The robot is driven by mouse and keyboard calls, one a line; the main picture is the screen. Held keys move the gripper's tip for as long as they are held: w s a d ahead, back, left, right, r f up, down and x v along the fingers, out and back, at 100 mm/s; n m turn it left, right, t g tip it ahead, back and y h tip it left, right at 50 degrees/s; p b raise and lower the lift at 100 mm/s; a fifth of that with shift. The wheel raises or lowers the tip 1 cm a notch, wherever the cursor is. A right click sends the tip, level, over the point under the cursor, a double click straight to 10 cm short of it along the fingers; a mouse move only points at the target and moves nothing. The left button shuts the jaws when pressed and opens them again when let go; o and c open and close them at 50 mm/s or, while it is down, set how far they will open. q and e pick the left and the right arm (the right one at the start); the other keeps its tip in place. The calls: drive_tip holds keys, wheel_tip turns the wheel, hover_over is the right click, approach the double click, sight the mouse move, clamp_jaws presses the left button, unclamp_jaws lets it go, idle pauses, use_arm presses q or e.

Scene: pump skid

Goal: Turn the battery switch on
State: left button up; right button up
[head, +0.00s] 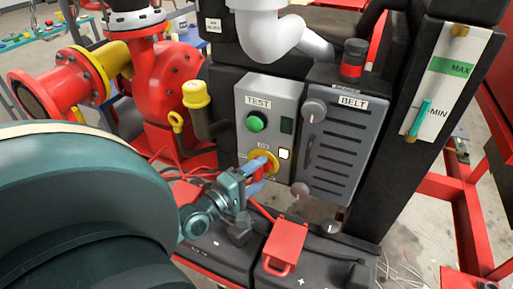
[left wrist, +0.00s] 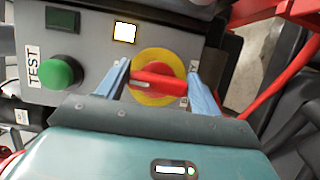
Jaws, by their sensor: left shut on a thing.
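The battery switch is a red handle on a round yellow plate (head: 272,158), low on the grey TEST panel. It also shows in the left wrist view as a red handle (left wrist: 156,80) lying nearly level across the picture over the yellow plate. My left gripper (head: 258,175) is at the switch. Its two blue fingers (left wrist: 160,88) stand on either side of the red handle and are shut on it. In the head view the gripper hides part of the handle. My right gripper shows in neither view.
The grey TEST panel (head: 263,97) bears a green button (head: 257,122) and a lit white square (head: 284,154). Right of it is a BELT cover (head: 345,140) with knobs. A black battery with a red terminal cover (head: 287,243) lies below. A red pump (head: 172,82) stands left.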

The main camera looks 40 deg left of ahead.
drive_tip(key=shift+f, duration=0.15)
use_arm(q)
drive_tip(key=o, duration=1)
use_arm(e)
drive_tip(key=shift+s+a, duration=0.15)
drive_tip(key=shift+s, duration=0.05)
use_arm(q)
drive_tip(key=s, duration=0.4)
drive_tip(key=s+b, duration=0.1)
drive_tip(key=s, duration=0.3)
drive_tip(key=s+a, duration=0.1)
drive_tip(key=s, duration=0.4)
drive_tip(key=shift+s+b, duration=0.1)
drive_tip(key=shift+b, duration=0.25)
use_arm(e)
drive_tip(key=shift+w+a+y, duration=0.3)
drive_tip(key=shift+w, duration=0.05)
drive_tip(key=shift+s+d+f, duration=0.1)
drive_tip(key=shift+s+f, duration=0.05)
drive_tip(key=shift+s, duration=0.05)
